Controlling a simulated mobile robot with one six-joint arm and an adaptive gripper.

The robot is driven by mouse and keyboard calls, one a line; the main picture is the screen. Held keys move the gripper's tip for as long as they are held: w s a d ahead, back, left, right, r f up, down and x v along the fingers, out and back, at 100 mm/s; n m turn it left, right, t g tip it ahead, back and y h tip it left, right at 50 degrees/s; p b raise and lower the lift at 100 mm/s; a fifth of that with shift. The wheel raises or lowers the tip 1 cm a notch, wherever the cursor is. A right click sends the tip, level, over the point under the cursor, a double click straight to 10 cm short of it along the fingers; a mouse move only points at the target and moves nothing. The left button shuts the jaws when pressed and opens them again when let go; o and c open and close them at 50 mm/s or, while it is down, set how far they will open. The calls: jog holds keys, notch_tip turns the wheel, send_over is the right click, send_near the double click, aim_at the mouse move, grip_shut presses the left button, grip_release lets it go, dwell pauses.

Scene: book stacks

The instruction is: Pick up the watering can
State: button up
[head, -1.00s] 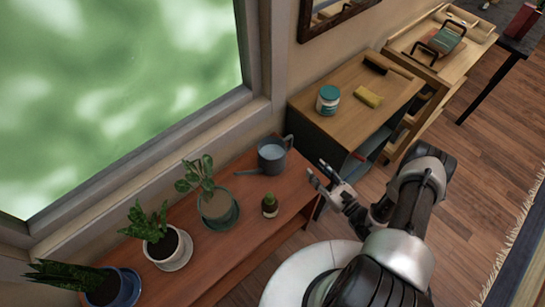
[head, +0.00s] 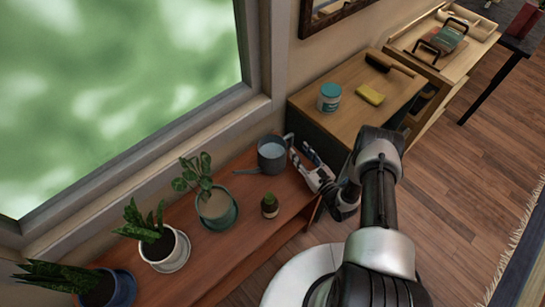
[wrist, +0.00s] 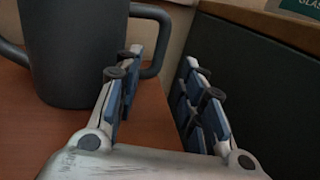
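The dark grey watering can (head: 271,156) stands upright on the reddish wooden bench, its spout pointing left and its handle towards my gripper (head: 302,157). In the wrist view the can's body (wrist: 75,50) fills the upper left, and its looped handle (wrist: 158,18) reaches right. My gripper (wrist: 163,62) is open, with a clear gap between its fingers. The left finger overlaps the handle's loop in the picture; the right finger is to the right of the handle. I cannot tell whether the left finger touches the can.
A small cactus pot (head: 269,206) stands near the can, with larger potted plants (head: 215,206) further left on the bench (head: 240,245). A wooden-topped cabinet (head: 345,118) rises close on the right, bearing a jar (head: 329,97), a yellow sponge (head: 370,95) and a brush (head: 390,64).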

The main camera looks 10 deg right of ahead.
aim_at(292, 142)
jog(key=x, duration=0.1)
jog(key=b+x, duration=0.1)
jog(key=x, duration=0.3)
jog(key=shift+a+r, duration=0.15)
jog(key=shift+r, duration=0.2)
jog(key=shift+c, duration=0.2)
grip_shut()
dwell(0.4)
